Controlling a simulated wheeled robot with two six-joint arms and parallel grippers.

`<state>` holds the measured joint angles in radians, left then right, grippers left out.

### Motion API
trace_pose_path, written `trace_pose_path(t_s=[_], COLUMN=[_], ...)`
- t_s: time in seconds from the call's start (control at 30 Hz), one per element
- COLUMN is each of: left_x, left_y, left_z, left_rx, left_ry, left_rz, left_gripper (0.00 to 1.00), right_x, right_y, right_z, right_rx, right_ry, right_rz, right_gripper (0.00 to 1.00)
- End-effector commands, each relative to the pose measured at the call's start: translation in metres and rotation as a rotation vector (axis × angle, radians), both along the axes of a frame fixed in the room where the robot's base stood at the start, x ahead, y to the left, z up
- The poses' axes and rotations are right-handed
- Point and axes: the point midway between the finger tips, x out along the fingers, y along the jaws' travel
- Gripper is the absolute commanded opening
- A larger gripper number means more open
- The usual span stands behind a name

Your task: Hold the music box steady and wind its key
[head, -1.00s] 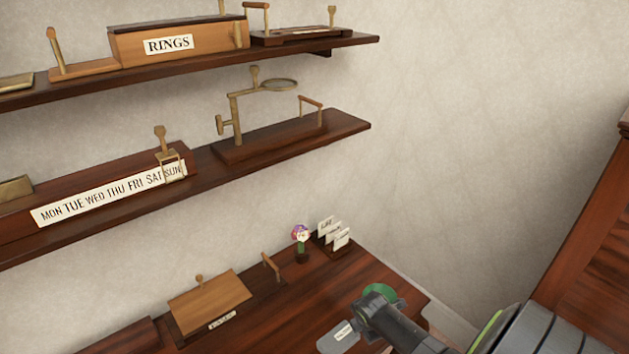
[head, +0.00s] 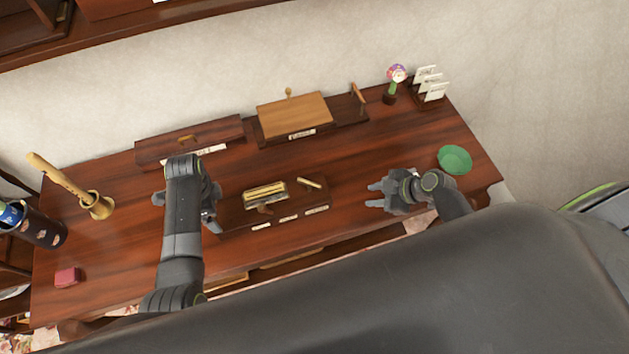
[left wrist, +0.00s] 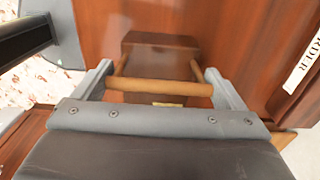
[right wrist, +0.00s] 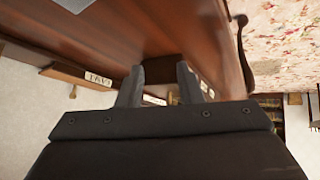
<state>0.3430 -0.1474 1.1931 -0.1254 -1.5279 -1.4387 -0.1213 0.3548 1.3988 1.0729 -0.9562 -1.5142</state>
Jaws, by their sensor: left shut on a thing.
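The music box (head: 232,216) appears to be the low dark wooden base with a brass mechanism (head: 265,193) on top, at the middle front of the desk. A short brass piece (head: 309,183), possibly the key, lies at its right end. White labels run along its front. My left gripper (head: 212,200) is at the base's left end. In the left wrist view its fingers are shut on a wooden bar handle (left wrist: 160,86) above a dark wooden block. My right gripper (head: 371,195) is open and empty, right of the base and apart from it. The base's left end is partly hidden.
Behind stand a light-lidded box (head: 293,114) and a long dark box (head: 190,138). A green dish (head: 455,159), a small flower figure (head: 396,82) and a card holder (head: 429,86) are at right.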

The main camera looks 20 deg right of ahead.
Motion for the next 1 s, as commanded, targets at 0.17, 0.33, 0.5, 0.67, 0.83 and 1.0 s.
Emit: trace_pose_path(t_s=[0.17,0.33,0.5,0.67,0.83,1.0], left_x=[-0.001,-0.001,-0.001,-0.001,-0.001,-0.001], left_y=[0.0,0.0,0.0,0.0,0.0,0.0], left_z=[-0.001,-0.001,-0.001,-0.001,-0.001,-0.001], left_rx=[0.0,0.0,0.0,0.0,0.0,0.0], left_ry=[0.001,0.001,0.001,0.002,0.002,0.002], left_rz=[0.0,0.0,0.0,-0.001,-0.001,-0.001], left_gripper=[0.56,0.56,0.56,0.56,0.56,0.56], right_x=[0.002,0.005,0.007,0.013,0.03,0.051], right_y=[0.037,0.057,0.065,0.073,0.094,0.119], right_z=[0.026,0.048,0.061,0.061,0.051,0.037], right_rx=[0.227,0.386,0.469,0.49,0.493,0.491], right_ry=[-0.066,-0.115,-0.141,-0.148,-0.147,-0.146], right_rz=[-0.051,-0.095,-0.123,-0.13,-0.129,-0.129], right_gripper=[0.33,0.33,0.33,0.33,0.33,0.33])
